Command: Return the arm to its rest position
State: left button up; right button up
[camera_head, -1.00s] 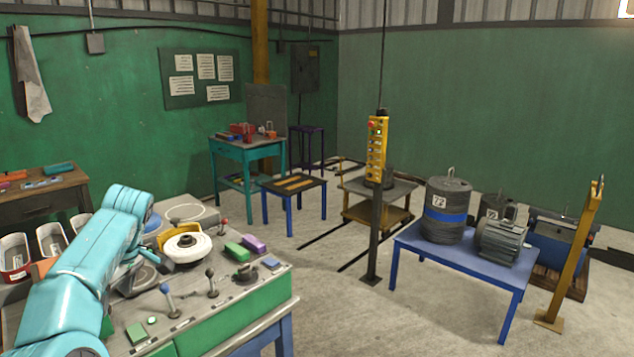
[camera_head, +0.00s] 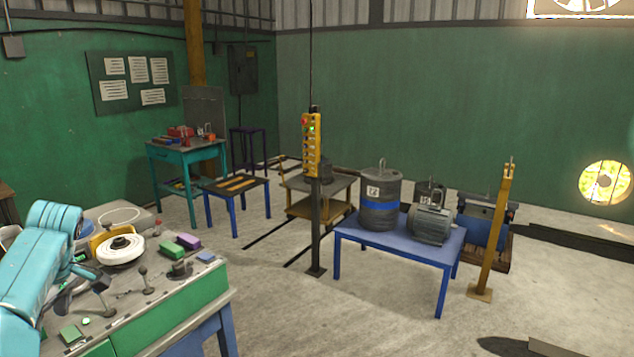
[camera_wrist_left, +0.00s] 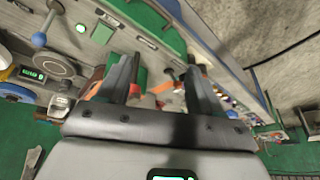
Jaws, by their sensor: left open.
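My left arm (camera_head: 40,262) is teal and comes in from the left edge, beside and partly over the green control console (camera_head: 185,308). In the left wrist view my left gripper (camera_wrist_left: 162,78) has its two dark fingers apart, with nothing visible held between them. The console's levers, buttons and a blue-knobbed lever (camera_wrist_left: 40,38) show past the fingers at the upper left. My right gripper is in neither view.
The console top carries a white round dial (camera_head: 121,252) and green and purple blocks. A yellow button pendant (camera_head: 311,150) hangs by a dark post. The floor between console and table is clear.

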pick_arm(q)
jog(key=w+d+f+m+h, duration=0.1)
jog(key=w+d+f+m, duration=0.15)
jog(key=f, duration=0.35)
jog(key=w+d+f+m+t+h, duration=0.1)
jog(key=w+d+f+m, duration=0.15)
jog(key=d+f, duration=0.2)
jog(key=w+d+f+m, duration=0.2)
jog(key=w+d+f, duration=0.1)
jog(key=f, duration=0.4)
jog(key=s+d+f+m+h, duration=0.3)
jog(key=d+f+m+h, duration=0.15)
jog(key=d+f, duration=0.9)
jog(key=s+d+f+m+h, duration=0.1)
jog(key=s+d+f+m, duration=0.1)
jog(key=s+d+f, duration=0.35)
jog(key=s+d+f+m+h, duration=0.1)
jog(key=s+d+f+m, duration=0.15)
jog(key=s+d, duration=0.5)
jog(key=s+d+f, duration=0.1)
jog(key=s+d, duration=0.1)
jog(key=s, duration=0.4)
jog(key=s+d, duration=0.2)
jog(key=s, duration=0.5)
jog(key=shift+d+f+m, duration=0.25)
jog(key=shift+f+m, duration=0.05)
jog(key=shift+f, duration=0.05)
